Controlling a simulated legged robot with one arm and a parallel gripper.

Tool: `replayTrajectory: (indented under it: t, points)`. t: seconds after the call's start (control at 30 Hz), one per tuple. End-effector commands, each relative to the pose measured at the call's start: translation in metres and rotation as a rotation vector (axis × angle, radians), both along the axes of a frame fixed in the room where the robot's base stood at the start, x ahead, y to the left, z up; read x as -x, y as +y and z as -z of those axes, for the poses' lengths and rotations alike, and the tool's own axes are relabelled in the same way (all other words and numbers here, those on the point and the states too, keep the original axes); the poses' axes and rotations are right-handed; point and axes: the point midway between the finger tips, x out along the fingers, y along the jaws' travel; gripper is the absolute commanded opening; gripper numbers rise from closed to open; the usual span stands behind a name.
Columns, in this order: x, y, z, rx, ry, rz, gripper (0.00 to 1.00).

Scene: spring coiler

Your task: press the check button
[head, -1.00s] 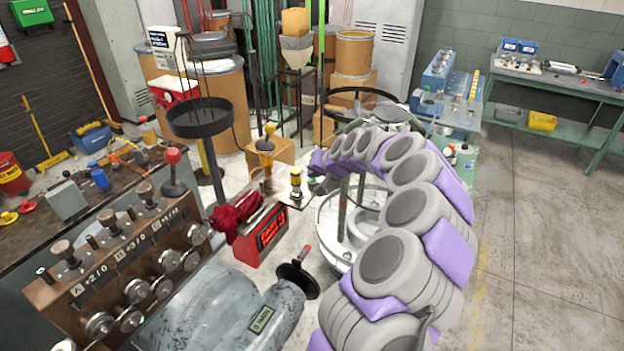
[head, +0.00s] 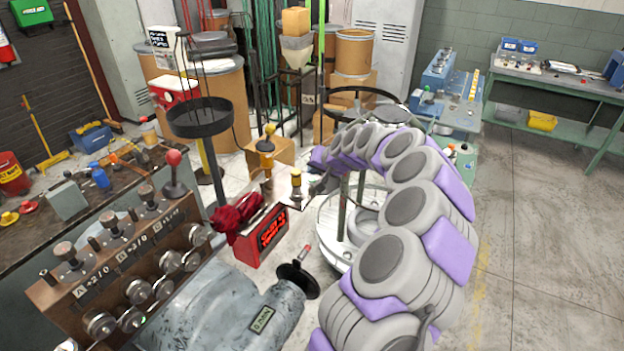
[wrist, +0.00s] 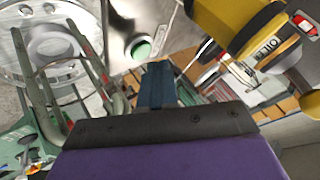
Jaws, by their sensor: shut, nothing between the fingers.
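A round green button (wrist: 141,48) in a pale ring sits on a light metal plate (wrist: 125,15) in the wrist view. My gripper (wrist: 158,68) is shut and empty, its blue-grey fingers just below the button in that picture. Whether the fingertips touch it cannot be told. In the head view my gripper (head: 318,184) is at the far end of my purple and grey arm, over the right side of the plate (head: 284,186). The button is hidden there. No label on it can be read.
A yellow and black oil device (wrist: 235,30) stands close right of my gripper in the wrist view. A red box with a lit display (head: 268,232) is left of the arm. A round white metal frame (head: 335,225) stands below the arm. Open floor lies to the right.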

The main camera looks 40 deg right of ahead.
Motion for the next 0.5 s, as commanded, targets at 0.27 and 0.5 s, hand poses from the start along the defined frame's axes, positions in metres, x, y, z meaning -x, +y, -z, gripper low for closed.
replayTrajectory:
  t: [0.27, 0.5]
  points:
    - [0.0, 0.0, -0.013, 0.001, 0.0, -0.001, 0.0]
    - [0.0, 0.0, -0.035, 0.0, 0.001, -0.001, 0.0]
